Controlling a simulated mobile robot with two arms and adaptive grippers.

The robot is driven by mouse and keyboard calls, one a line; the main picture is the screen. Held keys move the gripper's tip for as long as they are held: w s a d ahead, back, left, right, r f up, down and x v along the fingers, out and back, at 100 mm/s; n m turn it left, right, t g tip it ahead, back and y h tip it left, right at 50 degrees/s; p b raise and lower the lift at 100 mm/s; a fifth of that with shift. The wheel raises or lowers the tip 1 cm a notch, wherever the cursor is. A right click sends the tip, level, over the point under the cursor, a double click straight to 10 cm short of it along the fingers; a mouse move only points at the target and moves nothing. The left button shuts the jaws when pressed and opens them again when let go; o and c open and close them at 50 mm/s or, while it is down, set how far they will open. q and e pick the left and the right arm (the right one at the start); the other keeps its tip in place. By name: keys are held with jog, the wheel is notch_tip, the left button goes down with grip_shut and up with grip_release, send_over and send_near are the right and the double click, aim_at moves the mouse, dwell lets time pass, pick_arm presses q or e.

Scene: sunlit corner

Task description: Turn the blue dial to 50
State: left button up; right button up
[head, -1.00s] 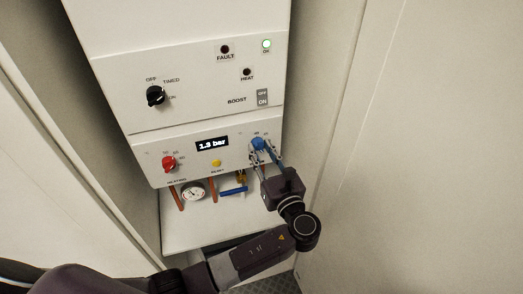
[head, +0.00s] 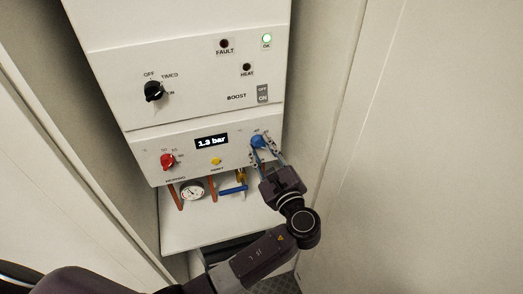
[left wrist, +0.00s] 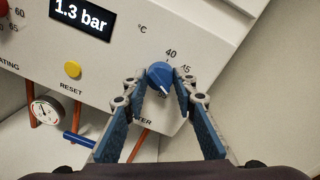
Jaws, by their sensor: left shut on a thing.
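The blue dial (head: 258,142) is at the right end of the lower white panel of the boiler. In the left wrist view the dial (left wrist: 160,73) sits between my fingertips, with a white pointer mark facing down and slightly right. The labels 40 and 45 show above and to the right of it; a label 50 is not readable, and my right-hand finger covers part of the scale. My left gripper (left wrist: 165,84) is shut on the dial, one finger on each side. It reaches up from below in the head view (head: 262,150). My right gripper is not in view.
The display (head: 211,142) reads 1.3 bar. A red dial (head: 167,161) and yellow reset button (head: 216,161) are to the left. Below are a gauge (head: 192,190), copper pipes and a blue valve lever (head: 233,190) close to my gripper. A plain wall stands at right.

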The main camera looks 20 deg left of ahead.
pick_arm(q)
jog(key=n+b, duration=0.1)
jog(key=n, duration=0.1)
jog(key=shift+n, duration=0.8)
jog(key=o, duration=1.2)
jog(key=shift+s, duration=0.1)
jog(key=shift+c, duration=0.2)
jog(key=v, duration=1.2)
jog(key=shift+r, duration=0.15)
jog(key=shift+b, duration=0.3)
